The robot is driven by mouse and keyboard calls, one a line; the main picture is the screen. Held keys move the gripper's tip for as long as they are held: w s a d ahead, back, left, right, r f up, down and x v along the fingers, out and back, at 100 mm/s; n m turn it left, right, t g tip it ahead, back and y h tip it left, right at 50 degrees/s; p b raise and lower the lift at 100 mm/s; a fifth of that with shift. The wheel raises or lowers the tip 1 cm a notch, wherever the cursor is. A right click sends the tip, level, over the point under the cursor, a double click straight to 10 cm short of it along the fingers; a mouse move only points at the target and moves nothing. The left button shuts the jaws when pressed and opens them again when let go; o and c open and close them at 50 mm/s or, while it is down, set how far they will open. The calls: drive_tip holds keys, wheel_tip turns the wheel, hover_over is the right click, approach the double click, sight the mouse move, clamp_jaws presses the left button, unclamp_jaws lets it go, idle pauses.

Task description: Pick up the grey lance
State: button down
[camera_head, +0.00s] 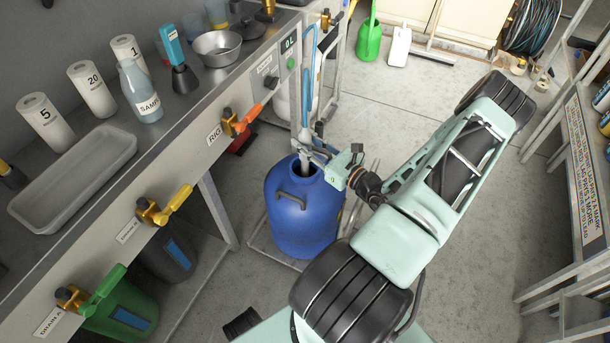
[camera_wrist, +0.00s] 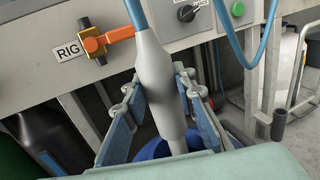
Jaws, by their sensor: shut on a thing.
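The grey lance (camera_wrist: 160,75) stands upright in the wrist view, a thick tapered body with a thinner tube below. A blue hose (camera_wrist: 136,12) runs into its top. My gripper (camera_wrist: 160,92) has one finger on each side of the lance and is shut on it. In the head view my gripper (camera_head: 312,150) is at the mouth of a blue drum (camera_head: 300,225). The lance (camera_head: 304,163) shows there as a small grey piece in the drum's mouth, partly covered by my gripper. Its lower end is hidden.
A steel bench (camera_head: 160,215) with several valves runs along the left. The orange RIG valve handle (camera_wrist: 120,34) is close to the lance. The blue hose (camera_head: 309,75) hangs above the drum. A rack (camera_head: 583,165) stands at the right, with clear floor (camera_head: 470,265) between.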

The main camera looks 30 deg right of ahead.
drive_tip(key=shift+r, duration=0.1)
wheel_tip(320, 180, up, 14)
drive_tip(key=p, duration=0.6)
drive_tip(key=shift+f+p, duration=0.25)
drive_tip(key=shift+p, duration=0.15)
wheel_tip(320, 180, up, 32)
drive_tip(key=p, duration=2.6)
drive_tip(key=shift+f, duration=0.15)
drive_tip(key=shift+a, duration=0.1)
